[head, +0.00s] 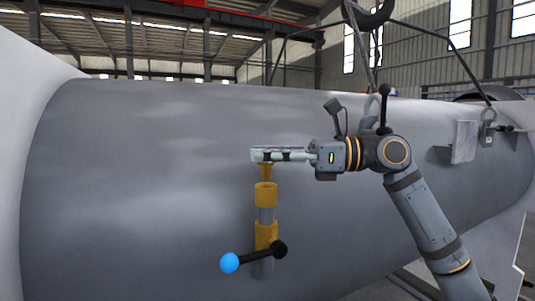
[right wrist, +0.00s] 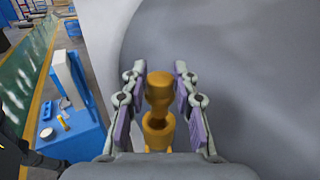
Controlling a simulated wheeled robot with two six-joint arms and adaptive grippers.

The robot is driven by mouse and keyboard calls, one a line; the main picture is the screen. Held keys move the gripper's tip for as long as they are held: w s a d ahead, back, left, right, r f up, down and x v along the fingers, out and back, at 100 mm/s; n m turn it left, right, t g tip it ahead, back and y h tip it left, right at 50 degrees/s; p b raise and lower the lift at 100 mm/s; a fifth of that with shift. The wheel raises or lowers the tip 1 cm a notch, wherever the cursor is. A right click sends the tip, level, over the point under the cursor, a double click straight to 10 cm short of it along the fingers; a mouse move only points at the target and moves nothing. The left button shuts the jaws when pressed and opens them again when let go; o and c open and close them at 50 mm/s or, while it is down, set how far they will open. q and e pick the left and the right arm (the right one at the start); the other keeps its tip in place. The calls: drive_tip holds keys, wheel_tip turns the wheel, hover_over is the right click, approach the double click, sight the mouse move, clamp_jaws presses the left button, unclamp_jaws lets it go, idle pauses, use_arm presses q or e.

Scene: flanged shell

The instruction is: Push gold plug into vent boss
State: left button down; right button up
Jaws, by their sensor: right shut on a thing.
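My right gripper (head: 262,155) reaches in from the right and is shut on the gold plug (head: 265,171), whose tapered lower end shows below the fingers. The vent boss (head: 265,195) is a gold cylinder directly below the plug on an upright pipe. The plug's tip is just above the boss rim; I cannot tell whether they touch. In the right wrist view the plug (right wrist: 159,90) sits between the purple-padded fingers (right wrist: 160,110), and the boss (right wrist: 158,132) shows its dark open mouth beside it. My left gripper is out of view.
Below the boss, a valve with a black lever (head: 255,254) ends in a blue ball (head: 229,263). The large grey shell (head: 140,180) stands close behind. The right wrist view shows a blue cart (right wrist: 75,135) at the left. Space left of the gripper is clear.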

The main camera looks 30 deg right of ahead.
sight(267, 179)
drive_tip(key=shift+f, duration=0.2)
drive_tip(key=shift+f+b, duration=0.3)
drive_tip(key=shift+b, duration=0.25)
drive_tip(key=shift+f+b, duration=1.45)
drive_tip(key=shift+f, duration=0.15)
drive_tip(key=o, duration=1.1)
drive_tip(key=shift+r, duration=0.1)
